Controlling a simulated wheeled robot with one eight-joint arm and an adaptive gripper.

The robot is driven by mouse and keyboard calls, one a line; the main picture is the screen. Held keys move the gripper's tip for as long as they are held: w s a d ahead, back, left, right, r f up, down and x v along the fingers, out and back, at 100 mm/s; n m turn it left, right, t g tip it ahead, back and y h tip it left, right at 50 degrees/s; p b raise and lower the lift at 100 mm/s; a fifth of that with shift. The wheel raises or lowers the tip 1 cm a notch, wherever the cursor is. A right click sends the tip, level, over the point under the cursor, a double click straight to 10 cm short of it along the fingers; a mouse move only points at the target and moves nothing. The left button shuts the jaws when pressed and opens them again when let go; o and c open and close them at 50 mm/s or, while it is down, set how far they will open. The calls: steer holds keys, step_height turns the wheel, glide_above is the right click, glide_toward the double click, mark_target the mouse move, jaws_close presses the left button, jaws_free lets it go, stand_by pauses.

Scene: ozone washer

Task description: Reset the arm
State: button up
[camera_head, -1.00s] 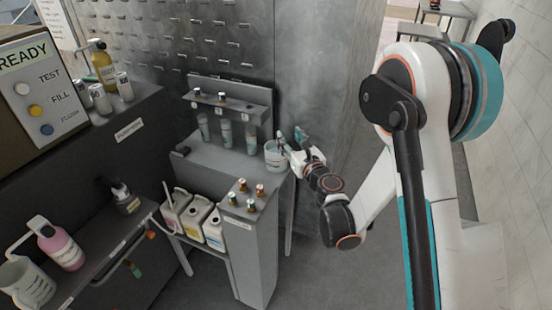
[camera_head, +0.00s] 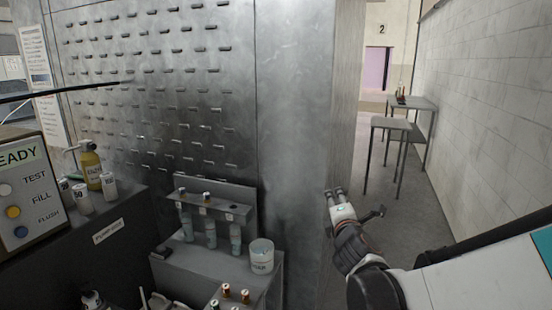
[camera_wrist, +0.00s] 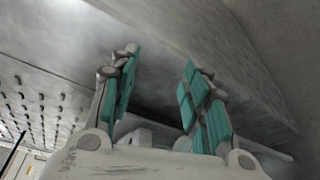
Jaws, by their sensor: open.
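My gripper (camera_head: 334,191) is raised in front of the right edge of the metal cabinet in the head view, with my arm coming in from the lower right. In the wrist view my gripper (camera_wrist: 158,85) is open, its teal-padded fingers well apart with nothing between them. The grey metal cabinet surface fills much of the wrist view beyond the fingers.
A white cup (camera_head: 262,257) stands on the grey shelf below the cabinet (camera_head: 295,130), beside a rack (camera_head: 212,203) of tubes. A READY panel (camera_head: 28,190) and a yellow bottle (camera_head: 91,168) are at left. Grey tables (camera_head: 391,124) stand in the aisle at right.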

steer(key=s+d+m+g+h, duration=0.1)
steer(key=s+d+m+g, duration=0.2)
steer(key=s+m, duration=0.4)
steer(key=s+d+m+g+h, duration=0.1)
steer(key=s+d+m+g, duration=0.1)
steer(key=s+d+m, duration=0.35)
steer(key=s+a+f+m+g+y, duration=0.1)
steer(key=s+f+m, duration=0.1)
steer(key=s, duration=0.4)
steer(key=s+a+f+m+g+y, duration=0.1)
steer(key=s+a+f+m+g, duration=0.1)
steer(key=s, duration=0.5)
steer(key=s+a+f+m+g+y, duration=0.1)
steer(key=s+a+f+m, duration=0.1)
steer(key=s+m, duration=0.2)
steer(key=s, duration=0.2)
steer(key=shift+s+f+m+g, duration=0.25)
steer(key=shift+s+m+g, duration=0.05)
steer(key=shift+s+m, duration=0.05)
